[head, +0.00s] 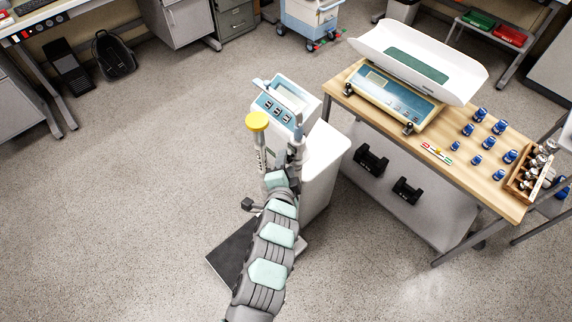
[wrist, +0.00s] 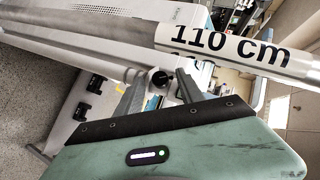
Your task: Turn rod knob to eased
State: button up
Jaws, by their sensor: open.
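A small black round knob (wrist: 160,78) shows in the wrist view, just below a silver rod (wrist: 110,27) with a "110 cm" label. My gripper (wrist: 162,74) is open, and its two grey fingers stand on either side of the knob in the picture. I cannot tell whether they touch it. In the head view my gripper (head: 295,152) is beside a white and blue device (head: 277,103); the knob is not discernible there. The knob's turn position is unclear.
A yellow-topped post (head: 257,122) stands just left of my gripper.

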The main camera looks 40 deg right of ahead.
jog(key=shift+c, duration=0.4)
grip_shut()
